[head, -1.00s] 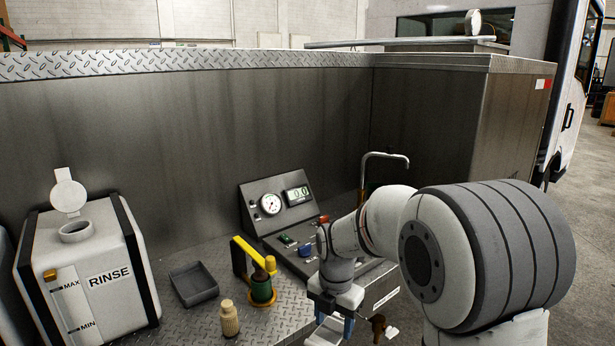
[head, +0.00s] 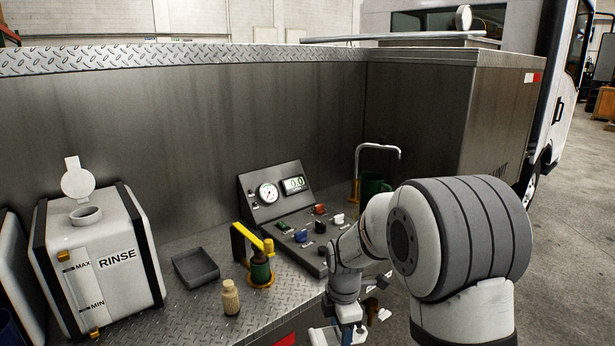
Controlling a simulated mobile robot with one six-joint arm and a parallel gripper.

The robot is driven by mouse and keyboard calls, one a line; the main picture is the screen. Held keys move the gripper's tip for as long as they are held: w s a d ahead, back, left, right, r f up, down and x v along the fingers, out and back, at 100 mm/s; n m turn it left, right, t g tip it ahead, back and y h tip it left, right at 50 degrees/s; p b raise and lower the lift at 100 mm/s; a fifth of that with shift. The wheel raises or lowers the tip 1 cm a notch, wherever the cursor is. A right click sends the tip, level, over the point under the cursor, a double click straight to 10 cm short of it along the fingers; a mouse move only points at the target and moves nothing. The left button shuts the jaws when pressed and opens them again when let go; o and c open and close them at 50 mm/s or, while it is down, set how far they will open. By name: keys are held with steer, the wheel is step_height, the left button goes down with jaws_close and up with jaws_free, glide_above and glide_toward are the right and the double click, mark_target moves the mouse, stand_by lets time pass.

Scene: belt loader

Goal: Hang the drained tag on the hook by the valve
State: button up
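My gripper (head: 345,328) points down at the front edge of the bench, low in the head view. Its fingertips are partly cut off or hidden, so I cannot tell whether it is open or shut. A white flat piece (head: 322,336) shows just left of the fingers; I cannot tell whether it is the drained tag or whether it is held. A brown valve-like fitting (head: 372,305) sits right of the gripper, with a small white piece (head: 384,314) beside it. I cannot make out a hook. My arm hides part of this area.
A control panel (head: 270,194) with gauge and coloured switches stands behind my gripper.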

steer(key=d+f+m, duration=0.3)
steer(key=f+m, duration=0.3)
steer(key=m, duration=0.4)
steer(key=d+f+m, duration=0.4)
steer(key=f+m, duration=0.3)
steer(key=m, duration=0.3)
steer(key=shift+s+d+m, duration=0.15)
steer(key=shift+d+m, duration=0.05)
steer(key=shift+m, duration=0.2)
